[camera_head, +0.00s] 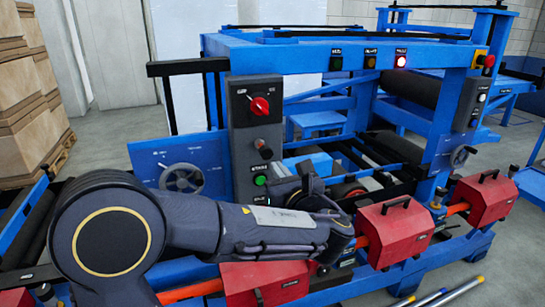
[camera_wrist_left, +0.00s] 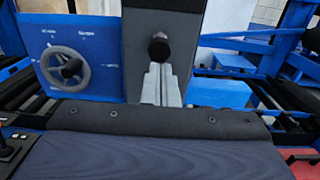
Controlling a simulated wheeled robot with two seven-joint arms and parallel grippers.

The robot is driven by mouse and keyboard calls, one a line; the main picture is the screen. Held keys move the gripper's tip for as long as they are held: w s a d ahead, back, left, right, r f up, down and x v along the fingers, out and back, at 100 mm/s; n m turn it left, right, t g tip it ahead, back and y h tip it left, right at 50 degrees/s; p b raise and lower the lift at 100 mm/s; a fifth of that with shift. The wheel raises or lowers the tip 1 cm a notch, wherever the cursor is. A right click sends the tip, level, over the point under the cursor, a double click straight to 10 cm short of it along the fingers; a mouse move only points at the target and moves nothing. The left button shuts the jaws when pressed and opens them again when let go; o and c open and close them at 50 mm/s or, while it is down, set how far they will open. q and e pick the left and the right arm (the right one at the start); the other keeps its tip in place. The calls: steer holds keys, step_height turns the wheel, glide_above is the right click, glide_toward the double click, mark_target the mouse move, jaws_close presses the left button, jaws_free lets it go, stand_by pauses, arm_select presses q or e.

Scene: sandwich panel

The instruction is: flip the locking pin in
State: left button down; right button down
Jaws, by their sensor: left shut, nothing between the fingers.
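The grey control box (camera_head: 255,130) stands on the blue machine, with a red rotary switch (camera_head: 260,105), a small black knob (camera_head: 262,145) and a green button (camera_head: 260,180). I cannot tell for certain which part is the locking pin. The black knob also shows in the left wrist view (camera_wrist_left: 159,48). My left gripper (camera_wrist_left: 160,75) is shut and empty, its grey fingers just below that knob in the picture. A gap or contact there cannot be told. In the head view my left arm covers the machine's lower front. My right gripper is not in view.
A grey handwheel (camera_head: 182,180) sits on the blue panel left of the box. Red covers with black handles (camera_head: 395,232) line the machine's front rail. Stacked cartons (camera_head: 28,110) stand at the far left. Rollers and a blue frame lie behind.

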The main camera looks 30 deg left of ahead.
mark_target(268, 155)
arm_select(q)
steer(key=p+x, duration=0.1)
steer(key=x, duration=0.3)
steer(key=shift+w+a, duration=0.1)
steer(key=shift+a, duration=0.1)
steer(key=x, duration=0.2)
steer(key=shift+w+a, duration=0.3)
steer(key=shift+s, duration=0.1)
steer(key=shift+d, duration=0.1)
